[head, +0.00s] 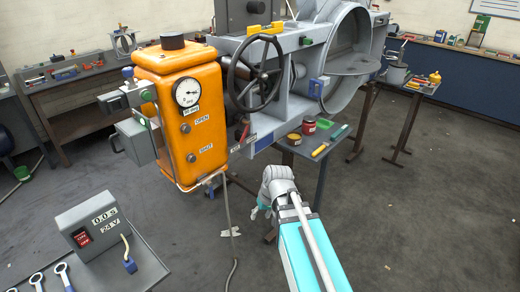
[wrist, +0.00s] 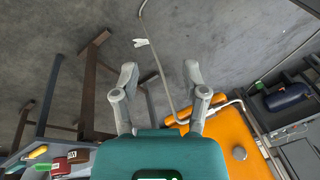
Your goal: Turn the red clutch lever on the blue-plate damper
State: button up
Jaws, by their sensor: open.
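A red lever (head: 243,133) shows small below the dark handwheel (head: 255,72), beside the orange actuator housing (head: 178,120). My gripper (head: 262,208) is below and right of the lever, apart from it. In the wrist view my gripper (wrist: 160,78) has its fingers spread with nothing between them, above the floor. The orange housing (wrist: 235,140) shows at lower right there; the red lever cannot be made out.
A small table (head: 310,150) with cans and tools stands under the damper. A grey cable (head: 229,220) hangs from the housing to the floor. A power box (head: 95,228) and wrenches sit on a bench at lower left. Floor at right is clear.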

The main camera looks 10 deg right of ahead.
jog(key=w+a+n+t+y+b, duration=0.1)
jog(key=w+a+t+y+b, duration=0.2)
jog(key=w, duration=0.6)
jog(key=m+t+y+b, duration=0.2)
jog(key=t+y+b, duration=0.3)
jog(key=t+b, duration=0.4)
send_near(244, 138)
jog(key=w+a+t+p, duration=0.1)
jog(key=shift+a+f, duration=0.1)
jog(key=shift+f, duration=0.3)
jog(key=shift+w+a, duration=0.1)
jog(key=shift+w, duration=0.15)
jog(key=shift+x, duration=4.3)
